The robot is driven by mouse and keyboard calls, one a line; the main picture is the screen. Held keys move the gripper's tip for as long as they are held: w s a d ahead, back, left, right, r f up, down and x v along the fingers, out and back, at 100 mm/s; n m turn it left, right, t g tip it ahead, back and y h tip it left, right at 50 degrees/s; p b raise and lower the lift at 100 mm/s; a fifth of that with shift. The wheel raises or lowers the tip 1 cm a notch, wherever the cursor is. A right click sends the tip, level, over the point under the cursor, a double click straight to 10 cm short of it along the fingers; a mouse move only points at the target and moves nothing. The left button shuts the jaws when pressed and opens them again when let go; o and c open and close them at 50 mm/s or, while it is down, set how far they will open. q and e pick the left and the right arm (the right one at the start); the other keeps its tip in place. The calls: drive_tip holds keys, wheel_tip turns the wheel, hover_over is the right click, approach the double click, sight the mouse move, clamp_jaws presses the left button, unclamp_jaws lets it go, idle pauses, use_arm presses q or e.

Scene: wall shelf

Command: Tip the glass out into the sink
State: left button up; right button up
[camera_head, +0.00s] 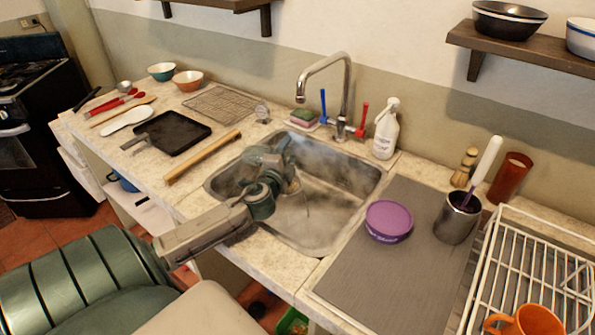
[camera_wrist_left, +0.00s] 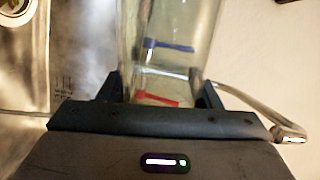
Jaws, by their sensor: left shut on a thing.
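The steel sink (camera_head: 335,195) is set in the counter at the middle of the head view. My left gripper (camera_head: 284,178) is inside the sink's outline, over its left part. In the left wrist view my left gripper (camera_wrist_left: 165,95) is shut on a clear glass (camera_wrist_left: 178,60). There the tap handles show sideways through the glass, so the wrist is rolled over and the glass looks tipped towards its side. I cannot tell whether anything is in it. In the head view the gripper mostly hides the glass. My right gripper is not in view.
The tap (camera_head: 345,90), with blue and red handles, stands behind the sink; a spray bottle (camera_head: 386,135) is near it. A purple-lidded tub (camera_head: 389,220) sits right of the sink on a grey mat (camera_head: 385,285).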

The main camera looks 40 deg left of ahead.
use_arm(q)
drive_tip(key=shift+d+r+m+p, duration=0.1)
drive_tip(key=shift+m+p, duration=0.2)
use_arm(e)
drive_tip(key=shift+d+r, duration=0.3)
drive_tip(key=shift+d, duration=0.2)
use_arm(q)
drive_tip(key=shift+m+p, duration=0.3)
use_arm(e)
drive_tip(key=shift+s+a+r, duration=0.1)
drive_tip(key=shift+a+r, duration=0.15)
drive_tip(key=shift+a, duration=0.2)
